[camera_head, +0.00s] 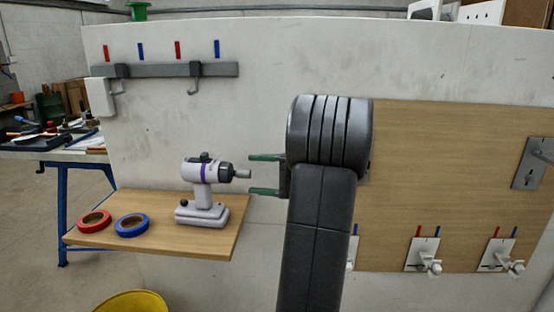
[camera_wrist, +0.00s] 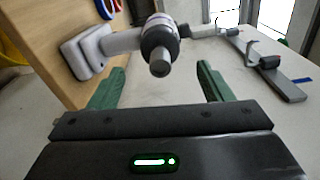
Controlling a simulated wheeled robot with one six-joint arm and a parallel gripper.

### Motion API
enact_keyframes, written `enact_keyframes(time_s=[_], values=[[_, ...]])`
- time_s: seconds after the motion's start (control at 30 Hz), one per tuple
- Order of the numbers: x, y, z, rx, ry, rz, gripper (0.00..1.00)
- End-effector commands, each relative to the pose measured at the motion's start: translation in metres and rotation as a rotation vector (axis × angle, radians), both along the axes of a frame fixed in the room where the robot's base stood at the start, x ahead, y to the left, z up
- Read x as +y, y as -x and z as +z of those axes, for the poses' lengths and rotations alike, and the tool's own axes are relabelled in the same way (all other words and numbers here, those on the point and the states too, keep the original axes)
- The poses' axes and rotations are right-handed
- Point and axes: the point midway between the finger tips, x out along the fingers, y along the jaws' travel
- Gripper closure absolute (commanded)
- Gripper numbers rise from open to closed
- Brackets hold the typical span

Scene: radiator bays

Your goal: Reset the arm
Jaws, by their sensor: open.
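My gripper (camera_head: 250,174) is open, its two green fingers pointing left in the head view. A white and grey drill (camera_head: 203,188) with a purple band stands on a wooden shelf (camera_head: 160,246). The drill's nose points at the gap between my fingers, close to the fingertips. In the wrist view the drill (camera_wrist: 160,42) is beyond and between the open fingers (camera_wrist: 158,85), and nothing is held. My dark arm hides part of the wall and the wooden panel behind it.
Red tape (camera_head: 94,222) and blue tape (camera_head: 131,226) lie on the shelf. A grey hook rail (camera_head: 165,70) with a white box (camera_head: 101,97) is above. A wooden panel (camera_head: 440,180) with white valves (camera_head: 425,256) is right. A yellow bucket (camera_head: 133,303) stands below.

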Motion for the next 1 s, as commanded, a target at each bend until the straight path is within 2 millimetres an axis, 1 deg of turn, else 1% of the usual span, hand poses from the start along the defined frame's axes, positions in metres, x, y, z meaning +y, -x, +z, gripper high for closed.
enact_keyframes(time_s=[0.2, 0.37, 0.43, 0.6, 1.0], values=[[0.038, -0.002, -0.001, 0.0, 0.0, 0.004, 0.27], [0.066, -0.005, -0.001, -0.001, 0.0, 0.003, 0.27], [0.065, -0.005, 0.004, 0.035, -0.003, -0.001, 0.27], [0.064, -0.005, 0.002, 0.093, -0.008, 0.0, 0.27], [0.064, -0.005, 0.0, 0.11, -0.009, 0.0, 0.27]])
